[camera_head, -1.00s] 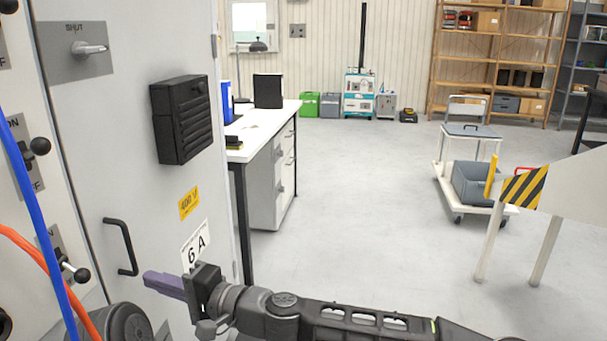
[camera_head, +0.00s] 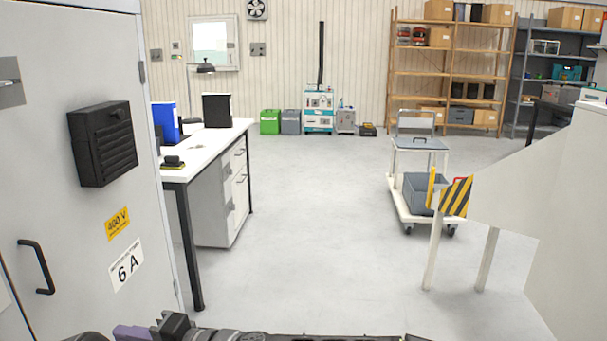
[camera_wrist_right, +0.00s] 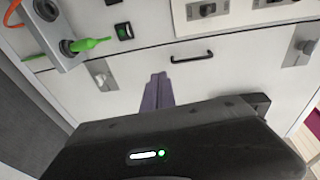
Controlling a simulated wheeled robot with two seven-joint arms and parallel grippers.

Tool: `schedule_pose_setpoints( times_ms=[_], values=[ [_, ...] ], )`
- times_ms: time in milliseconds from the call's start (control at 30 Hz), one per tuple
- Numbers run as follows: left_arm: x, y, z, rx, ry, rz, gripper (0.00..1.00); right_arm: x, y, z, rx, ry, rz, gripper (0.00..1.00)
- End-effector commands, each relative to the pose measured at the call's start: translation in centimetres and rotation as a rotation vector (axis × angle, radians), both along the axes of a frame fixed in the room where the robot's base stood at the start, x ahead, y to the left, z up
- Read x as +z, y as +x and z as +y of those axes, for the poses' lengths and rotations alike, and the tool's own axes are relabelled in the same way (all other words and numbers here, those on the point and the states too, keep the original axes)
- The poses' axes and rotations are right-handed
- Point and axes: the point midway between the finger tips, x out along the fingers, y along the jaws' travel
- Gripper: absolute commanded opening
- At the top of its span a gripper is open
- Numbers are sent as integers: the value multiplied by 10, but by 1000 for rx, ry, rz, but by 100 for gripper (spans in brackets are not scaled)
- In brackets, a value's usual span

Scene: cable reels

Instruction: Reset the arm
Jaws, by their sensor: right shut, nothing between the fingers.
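My right gripper (camera_head: 130,332) shows at the bottom left of the head view, cut off by the lower edge. Its purple fingers point left, toward the grey cabinet (camera_head: 60,170). In the right wrist view the purple fingers (camera_wrist_right: 157,92) lie together, shut and empty. They point at the cabinet front, below a black bar handle (camera_wrist_right: 192,57) in that picture. Whether the fingertips touch the cabinet cannot be told, but no contact shows. My left gripper is not in view.
A white workbench (camera_head: 215,137) stands beyond the cabinet. A wheeled trolley (camera_head: 405,205) and a striped yellow-black panel (camera_head: 456,196) are at the right. Shelves (camera_head: 450,68) stand at the back. The middle floor is clear. A green plug (camera_wrist_right: 90,43) sits in a socket bracket in the wrist view.

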Motion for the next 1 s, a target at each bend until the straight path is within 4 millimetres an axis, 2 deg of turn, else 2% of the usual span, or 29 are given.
schedule_pose_setpoints(
  times_ms=[33,167,267,367,467,567,667,700,800,900,1000],
  values=[
    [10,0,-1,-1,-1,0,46,-5,-3,-1,3,-27,-2,0],
    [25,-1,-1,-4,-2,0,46,-31,-12,-7,10,-108,-8,0],
    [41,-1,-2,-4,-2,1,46,-58,-22,-17,17,-188,-9,0],
    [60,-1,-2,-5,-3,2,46,-89,-34,-34,23,-285,-8,0],
    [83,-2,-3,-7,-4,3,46,-122,-48,-61,34,-397,-4,0],
    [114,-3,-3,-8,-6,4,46,-157,-69,-106,43,-537,13,0],
    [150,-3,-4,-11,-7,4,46,-188,-97,-173,50,-701,46,0],
    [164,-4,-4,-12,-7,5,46,-198,-109,-202,51,-763,64,0],
    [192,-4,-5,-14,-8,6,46,-211,-140,-272,51,-896,114,0],
    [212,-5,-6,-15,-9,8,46,-213,-168,-327,45,-992,164,0],
    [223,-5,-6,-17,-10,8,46,-212,-188,-364,40,-1052,202,0]
  ],
)
